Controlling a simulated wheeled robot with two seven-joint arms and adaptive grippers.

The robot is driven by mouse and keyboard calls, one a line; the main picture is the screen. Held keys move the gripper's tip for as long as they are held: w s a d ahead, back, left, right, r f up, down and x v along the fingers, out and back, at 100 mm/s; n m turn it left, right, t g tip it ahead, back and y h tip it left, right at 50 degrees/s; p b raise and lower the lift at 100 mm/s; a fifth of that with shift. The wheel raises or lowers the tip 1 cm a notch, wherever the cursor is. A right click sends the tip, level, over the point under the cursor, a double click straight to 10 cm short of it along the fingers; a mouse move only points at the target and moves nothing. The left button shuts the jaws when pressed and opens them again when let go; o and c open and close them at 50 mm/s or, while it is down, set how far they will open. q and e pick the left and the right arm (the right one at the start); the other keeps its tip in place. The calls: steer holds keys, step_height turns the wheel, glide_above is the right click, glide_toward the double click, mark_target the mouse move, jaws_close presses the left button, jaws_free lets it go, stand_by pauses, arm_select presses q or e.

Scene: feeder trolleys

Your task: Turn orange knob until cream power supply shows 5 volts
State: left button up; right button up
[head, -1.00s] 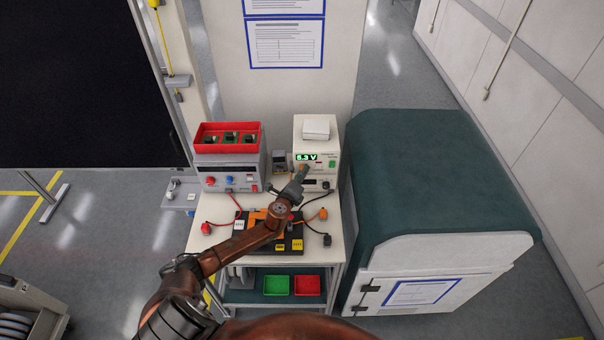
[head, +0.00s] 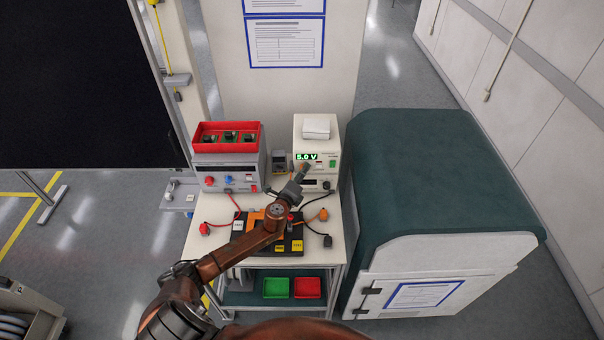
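The cream power supply (head: 325,149) stands at the back right of the trolley top. Its green display (head: 306,157) reads 5.0 V. My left arm reaches in from the lower left, and my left gripper (head: 301,172) is at the front panel of the supply, just below the display. The orange knob is hidden behind the gripper, so I cannot tell whether the fingers are shut on it. My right gripper is not in view.
A grey power supply (head: 216,172) with a red bin (head: 222,127) on top stands to the left. Cables, plugs and a black-and-orange device lie on the trolley top (head: 205,220). A large green-topped cabinet (head: 430,175) stands close on the right.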

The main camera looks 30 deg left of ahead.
arm_select(q)
steer(key=shift+s, duration=0.1)
steer(key=v, duration=1.1)
steer(key=shift+s+d+r, duration=0.15)
steer(key=shift+s, duration=0.2)
